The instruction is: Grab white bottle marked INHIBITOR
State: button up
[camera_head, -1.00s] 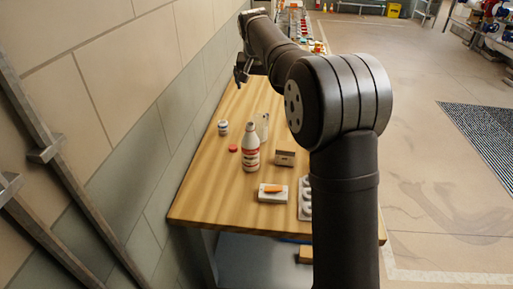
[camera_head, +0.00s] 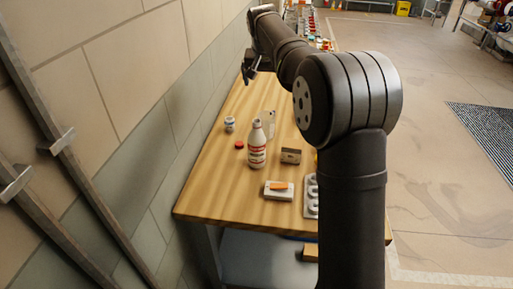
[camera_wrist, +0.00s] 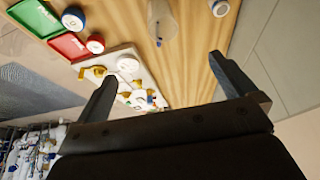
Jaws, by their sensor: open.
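A white bottle with a red-and-white label (camera_head: 257,150) stands upright on the near part of the wooden table (camera_head: 225,190) in the head view. Its lettering is too small to read. My gripper (camera_head: 249,74) is open and empty near the wall, above the farther part of the table and well beyond the bottle. In the wrist view, my gripper's fingers (camera_wrist: 162,72) are spread with nothing held between them. A pale, partly cut-off container (camera_wrist: 163,18) shows at the top there; I cannot tell what it is.
Near the bottle are a small white jar (camera_head: 230,124), a red cap (camera_head: 239,145), a clear upright item (camera_head: 269,123), a small box (camera_head: 291,155) and a white block with an orange item (camera_head: 279,190).

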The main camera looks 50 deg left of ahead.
jog(key=c, duration=0.4)
jog(key=s+a+f+n+g+y, duration=0.1)
jog(key=s+a+f+n+y, duration=0.2)
jog(key=s, duration=0.7)
jog(key=s+a+f+g+y, duration=0.1)
jog(key=s+f+y, duration=0.35)
jog(key=s, duration=0.45)
jog(key=shift+c, duration=0.2)
jog(key=m+t+h, duration=0.2)
jog(key=m+t, duration=0.1)
jog(key=t, duration=0.5)
send_near(257, 150)
jog(key=x, duration=0.7)
jog(key=shift+w+a+f, duration=0.1)
jog(key=shift+a+f, duration=0.1)
jog(key=shift+a+x, duration=0.25)
jog(key=shift+x, duration=2.55)
